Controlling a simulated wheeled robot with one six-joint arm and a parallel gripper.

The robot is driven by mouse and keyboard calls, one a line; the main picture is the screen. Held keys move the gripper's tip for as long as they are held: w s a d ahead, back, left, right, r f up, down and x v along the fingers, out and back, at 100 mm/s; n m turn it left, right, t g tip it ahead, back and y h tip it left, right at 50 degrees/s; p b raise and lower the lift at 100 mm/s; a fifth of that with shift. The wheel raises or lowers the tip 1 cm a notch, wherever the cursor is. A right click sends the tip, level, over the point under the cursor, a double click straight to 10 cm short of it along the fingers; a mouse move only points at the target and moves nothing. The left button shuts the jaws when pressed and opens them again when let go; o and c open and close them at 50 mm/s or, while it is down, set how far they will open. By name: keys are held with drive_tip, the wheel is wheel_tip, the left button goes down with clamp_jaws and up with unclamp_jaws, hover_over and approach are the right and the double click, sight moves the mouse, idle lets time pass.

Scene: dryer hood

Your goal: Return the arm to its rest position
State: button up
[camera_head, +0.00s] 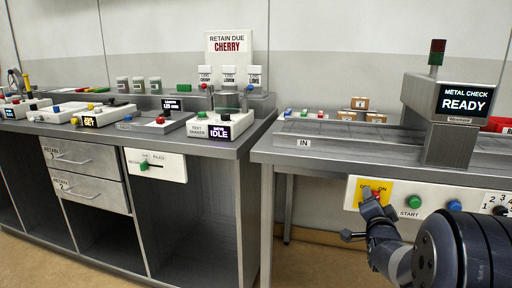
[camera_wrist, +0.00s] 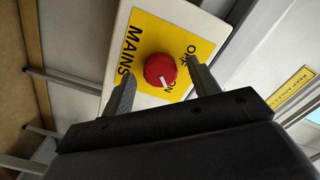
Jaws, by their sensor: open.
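My gripper (camera_head: 374,206) is in front of the panel under the right-hand bench in the head view. In the wrist view my gripper (camera_wrist: 158,85) is open, with one finger on each side of a red knob (camera_wrist: 160,71). The knob sits on a yellow plate (camera_wrist: 150,40) marked MAINS, OFF and ON. A white line on the knob points toward the ON side. I cannot tell whether the fingers touch the knob. In the head view the gripper partly covers the knob and the yellow plate (camera_head: 367,190). My dark arm reaches in from the lower right.
A green START button (camera_head: 414,202) and a blue button (camera_head: 454,206) lie right of the gripper. The metal check unit (camera_head: 448,120) reading READY stands above on the right bench (camera_head: 340,158). The left bench (camera_head: 215,149) holds several devices. Floor shows below the right bench.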

drive_tip(key=shift+n+p, duration=1.9)
drive_tip(key=shift+n, duration=1.1)
